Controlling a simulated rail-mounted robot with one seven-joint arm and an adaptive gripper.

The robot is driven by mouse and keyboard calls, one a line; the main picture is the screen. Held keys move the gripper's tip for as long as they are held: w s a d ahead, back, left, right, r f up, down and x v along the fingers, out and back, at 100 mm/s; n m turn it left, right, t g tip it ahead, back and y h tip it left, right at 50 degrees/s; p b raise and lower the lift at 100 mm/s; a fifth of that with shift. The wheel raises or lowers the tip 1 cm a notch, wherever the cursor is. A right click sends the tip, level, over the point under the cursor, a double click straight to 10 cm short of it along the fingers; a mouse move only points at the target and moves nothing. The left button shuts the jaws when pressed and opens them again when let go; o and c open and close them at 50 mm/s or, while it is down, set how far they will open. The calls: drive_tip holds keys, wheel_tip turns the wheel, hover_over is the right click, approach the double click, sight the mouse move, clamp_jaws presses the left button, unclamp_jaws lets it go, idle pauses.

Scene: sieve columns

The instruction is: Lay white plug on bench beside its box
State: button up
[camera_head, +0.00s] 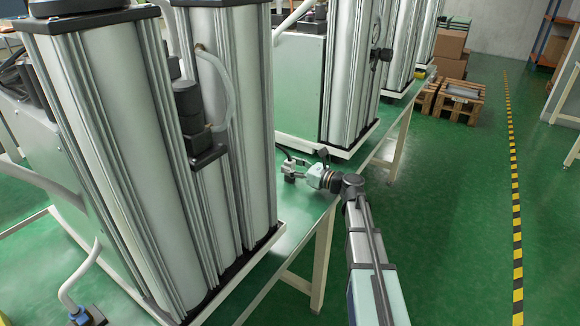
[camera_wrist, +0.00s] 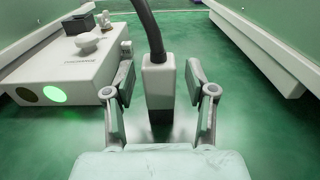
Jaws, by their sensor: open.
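The white plug (camera_wrist: 158,75) is a pale block with a thick black cable rising from its top and a dark lower end. In the wrist view it is upright between the two spread fingers of my gripper (camera_wrist: 160,88), with visible gaps on both sides. I cannot tell whether its lower end touches the bench (camera_wrist: 230,100). The white box (camera_wrist: 75,72) stands on the bench left of the plug, with a lit green round light and a dark round one on its front. In the head view my gripper (camera_head: 292,168) is small, over the bench between columns; the plug is hard to make out.
Tall sieve columns (camera_head: 110,130) stand on the bench left of my arm, and more (camera_head: 350,70) stand behind. In the wrist view, pale walls (camera_wrist: 265,45) flank the space on both sides. Bare green bench shows right of the plug. The floor aisle (camera_head: 450,220) is clear.

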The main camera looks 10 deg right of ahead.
drive_tip(key=v, duration=1.1)
